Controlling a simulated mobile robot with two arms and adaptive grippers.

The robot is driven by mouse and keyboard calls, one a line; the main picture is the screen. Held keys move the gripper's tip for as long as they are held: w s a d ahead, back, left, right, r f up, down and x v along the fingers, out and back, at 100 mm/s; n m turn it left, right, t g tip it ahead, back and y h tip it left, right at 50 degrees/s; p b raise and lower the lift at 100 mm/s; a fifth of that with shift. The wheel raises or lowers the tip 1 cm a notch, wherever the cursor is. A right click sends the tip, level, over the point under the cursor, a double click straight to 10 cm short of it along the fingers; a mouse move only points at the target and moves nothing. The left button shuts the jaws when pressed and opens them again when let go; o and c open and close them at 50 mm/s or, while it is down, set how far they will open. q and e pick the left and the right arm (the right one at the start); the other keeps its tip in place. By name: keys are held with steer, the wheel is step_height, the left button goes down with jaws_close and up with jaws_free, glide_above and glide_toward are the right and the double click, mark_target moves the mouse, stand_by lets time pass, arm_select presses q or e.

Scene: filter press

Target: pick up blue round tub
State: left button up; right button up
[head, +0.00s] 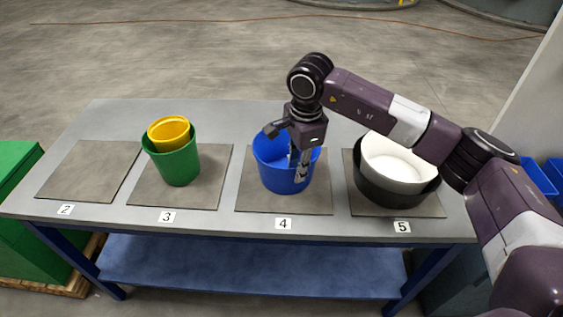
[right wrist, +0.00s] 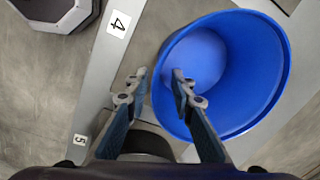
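The blue round tub (head: 270,176) stands upright on the grey mat marked 4. It also shows in the right wrist view (right wrist: 262,60), seen from above and empty inside. My right gripper (head: 299,165) points down at the tub's front right rim. In the right wrist view my right gripper (right wrist: 157,90) has its fingers apart, one over the inside of the tub and one outside, with the wall between them. Neither finger visibly pinches the wall. My left gripper is not in view.
A green tub (head: 178,165) with a yellow tub (head: 169,132) in it stands on mat 3. A black tub (head: 395,194) holding a white tub (head: 400,165) stands on mat 5, close by on the right. Mat 2 (head: 85,170) is bare.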

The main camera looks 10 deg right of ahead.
mark_target(295, 192)
steer(key=shift+d+f, duration=0.15)
steer(key=shift+f, duration=0.2)
steer(key=shift+w+f, duration=0.1)
steer(key=shift+f, duration=0.3)
step_height(295, 192, down, 6)
steer(key=shift+w+f+p, duration=0.1)
steer(key=shift+p, duration=1.1)
steer(key=shift+f, duration=0.3)
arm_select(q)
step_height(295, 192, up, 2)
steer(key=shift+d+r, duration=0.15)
arm_select(e)
steer(key=shift+c, duration=0.4)
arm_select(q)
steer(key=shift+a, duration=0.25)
arm_select(e)
jaws_close()
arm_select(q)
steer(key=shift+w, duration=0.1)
arm_select(e)
steer(key=shift+w+r, duration=0.1)
